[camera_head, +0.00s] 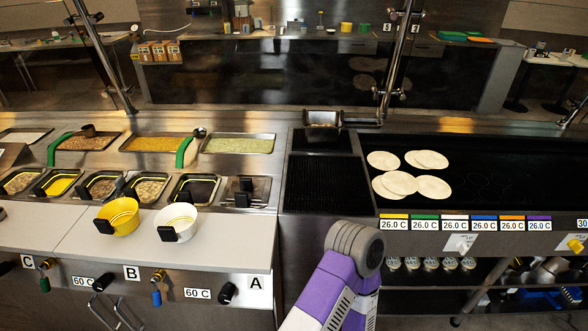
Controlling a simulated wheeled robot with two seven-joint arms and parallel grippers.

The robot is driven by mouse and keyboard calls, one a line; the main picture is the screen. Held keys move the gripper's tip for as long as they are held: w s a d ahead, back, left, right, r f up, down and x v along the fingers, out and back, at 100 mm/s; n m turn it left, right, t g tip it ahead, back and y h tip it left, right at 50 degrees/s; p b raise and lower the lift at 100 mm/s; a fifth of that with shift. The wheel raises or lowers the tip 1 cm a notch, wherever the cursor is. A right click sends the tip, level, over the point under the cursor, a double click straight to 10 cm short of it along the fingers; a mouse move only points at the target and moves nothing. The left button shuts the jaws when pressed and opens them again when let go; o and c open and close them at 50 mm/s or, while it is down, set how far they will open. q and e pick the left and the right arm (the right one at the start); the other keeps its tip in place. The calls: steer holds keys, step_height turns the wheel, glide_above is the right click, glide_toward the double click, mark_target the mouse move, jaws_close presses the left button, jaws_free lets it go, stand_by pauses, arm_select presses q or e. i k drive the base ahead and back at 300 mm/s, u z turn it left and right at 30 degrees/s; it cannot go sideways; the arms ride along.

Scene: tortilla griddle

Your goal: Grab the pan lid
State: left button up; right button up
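What looks like a steel pan lid (261,190) with black handle parts sits at the right end of the row of small inset pans, in the left half of the head view. Its exact outline is hard to make out at this size. One of my arms, purple and grey, rises from the bottom centre, right of the lid and nearer to me. Its gripper is out of the picture. My other arm and gripper do not show. No gripper is seen touching the lid.
A yellow bowl (122,214) and a white bowl (184,221) with black handles stand on the counter in front of the pans. Green-handled ladles rest on food trays behind. A black griddle (500,180) with several tortillas (400,182) lies at right.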

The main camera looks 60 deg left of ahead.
mark_target(257, 189)
steer(key=i, duration=1.5)
steer(key=u, duration=4.1)
